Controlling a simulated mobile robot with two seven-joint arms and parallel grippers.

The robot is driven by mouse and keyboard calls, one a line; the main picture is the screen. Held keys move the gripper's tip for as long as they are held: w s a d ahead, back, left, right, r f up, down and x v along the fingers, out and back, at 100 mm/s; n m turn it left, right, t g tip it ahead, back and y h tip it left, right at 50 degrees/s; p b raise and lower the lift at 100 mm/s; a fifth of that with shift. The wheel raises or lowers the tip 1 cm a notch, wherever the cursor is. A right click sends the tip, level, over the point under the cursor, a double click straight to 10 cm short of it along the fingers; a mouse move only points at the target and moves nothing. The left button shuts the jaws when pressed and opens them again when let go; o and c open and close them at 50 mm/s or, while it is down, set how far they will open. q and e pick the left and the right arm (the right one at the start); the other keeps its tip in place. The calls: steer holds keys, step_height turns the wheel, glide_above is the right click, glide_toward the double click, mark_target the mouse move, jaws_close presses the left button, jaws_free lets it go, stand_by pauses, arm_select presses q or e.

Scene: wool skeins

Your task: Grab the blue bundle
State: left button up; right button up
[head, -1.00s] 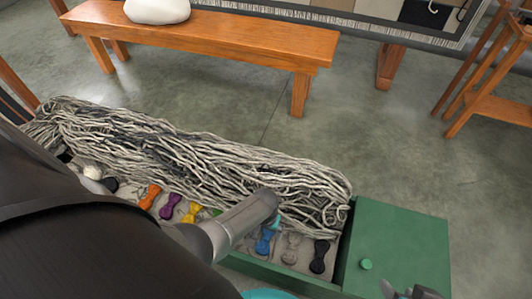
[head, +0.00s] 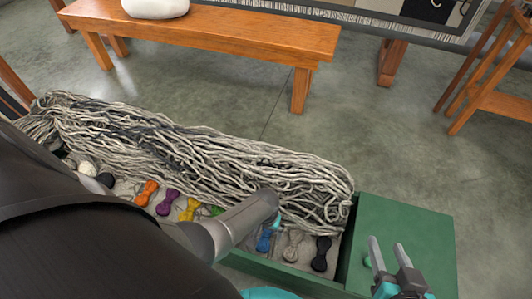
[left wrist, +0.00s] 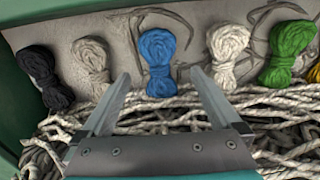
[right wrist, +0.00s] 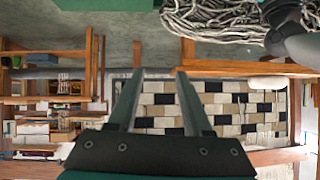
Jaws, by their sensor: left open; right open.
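The blue bundle (head: 264,240) lies in the green box's row of skeins, partly hidden by my left arm in the head view. In the left wrist view the blue bundle (left wrist: 158,50) is upright in the picture, tied at its middle. My left gripper (left wrist: 161,76) is open, with its fingertips on either side of the bundle's lower half in that view; I cannot tell whether they touch it. Its fingers are hidden in the head view. My right gripper (head: 387,244) is open and empty over the green lid; it also shows in the right wrist view (right wrist: 160,74).
A grey skein (left wrist: 91,60) and a white one (left wrist: 228,50) flank the blue bundle, with black (left wrist: 44,75) and green (left wrist: 289,50) ones further out. Loose grey yarn (head: 200,155) fills the box's far side. A wooden bench (head: 220,35) stands behind on open floor.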

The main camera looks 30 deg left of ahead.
mark_target(266, 236)
arm_select(q)
steer(key=shift+f+b, duration=0.7)
steer(key=shift+f, duration=0.1)
steer(key=shift+f+b, duration=0.4)
steer(key=shift+f, duration=0.3)
arm_select(e)
steer(key=shift+s+a+r+m+t+y, duration=0.1)
steer(key=shift+a+r+t+y, duration=0.35)
steer(key=shift+a+t, duration=0.3)
steer(key=shift+a+r+m+t+y, duration=0.1)
steer(key=shift+a+r+t+y, duration=0.45)
steer(key=shift+t, duration=0.35)
steer(key=shift+s+a+r+m+t+y, duration=0.1)
steer(key=shift+a+r+t+y, duration=0.25)
steer(key=shift+a+t, duration=0.45)
arm_select(q)
steer(key=shift+c, duration=0.2)
arm_select(e)
steer(key=shift+d, duration=0.1)
arm_select(q)
steer(key=c, duration=1.4)
steer(key=shift+r, duration=0.15)
arm_select(e)
steer(key=shift+w+d+f+h, duration=0.1)
steer(key=shift+w+d+h, duration=0.05)
steer(key=shift+h, duration=0.1)
